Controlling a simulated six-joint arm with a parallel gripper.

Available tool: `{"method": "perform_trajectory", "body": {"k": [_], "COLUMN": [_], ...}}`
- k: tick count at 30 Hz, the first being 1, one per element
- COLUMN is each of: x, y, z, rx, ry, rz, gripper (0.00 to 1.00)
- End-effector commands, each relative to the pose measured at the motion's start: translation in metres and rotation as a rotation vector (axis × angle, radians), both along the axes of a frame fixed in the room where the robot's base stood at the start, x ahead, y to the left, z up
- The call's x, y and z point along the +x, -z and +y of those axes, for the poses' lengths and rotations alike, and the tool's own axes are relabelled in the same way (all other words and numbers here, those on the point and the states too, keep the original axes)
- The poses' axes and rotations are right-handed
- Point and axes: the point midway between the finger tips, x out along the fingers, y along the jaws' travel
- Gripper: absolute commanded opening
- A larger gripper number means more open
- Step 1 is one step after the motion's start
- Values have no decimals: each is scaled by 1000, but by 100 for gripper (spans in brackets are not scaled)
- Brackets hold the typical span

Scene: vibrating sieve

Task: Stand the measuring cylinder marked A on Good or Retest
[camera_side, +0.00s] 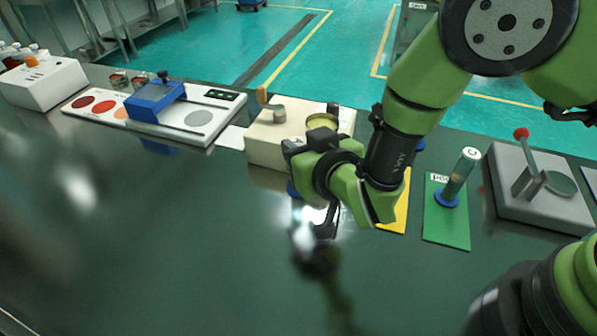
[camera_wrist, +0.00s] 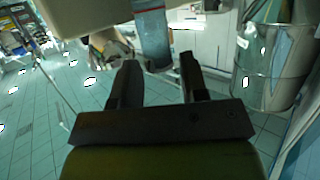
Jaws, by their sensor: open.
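My gripper (camera_side: 325,222) is low in front of the cream machine, with its fingers mostly hidden behind my wrist. In the wrist view its two fingers (camera_wrist: 157,64) are apart. A clear measuring cylinder with a bluish lower part (camera_wrist: 152,38) shows beyond and between the fingertips; I cannot read its letter or tell whether they touch. A blue foot (camera_side: 292,189) shows just left of my gripper in the side view. The green mat (camera_side: 447,228) has a partly readable label that looks like Good. A capped cylinder marked C (camera_side: 458,177) stands on it. The yellow mat (camera_side: 399,215) is partly hidden by my arm.
The cream machine (camera_side: 270,146) stands behind my gripper. A grey device with a red knob (camera_side: 545,205) is at right. A white board with coloured discs and a blue block (camera_side: 153,100) is at left. The dark bench front (camera_side: 150,240) is clear.

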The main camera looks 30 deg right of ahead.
Motion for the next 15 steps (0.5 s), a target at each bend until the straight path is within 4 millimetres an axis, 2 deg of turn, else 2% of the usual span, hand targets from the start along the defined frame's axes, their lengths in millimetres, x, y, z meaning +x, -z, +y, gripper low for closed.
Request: {"method": "perform_trajectory", "body": {"k": [3,7,15], "x": [18,33,39], "y": [7,11,13], "z": [-1,-1,-1], "rx": [1,2,-1], "ry": [3,2,0], "rz": [-1,0,1], "gripper": [40,40,40]}}
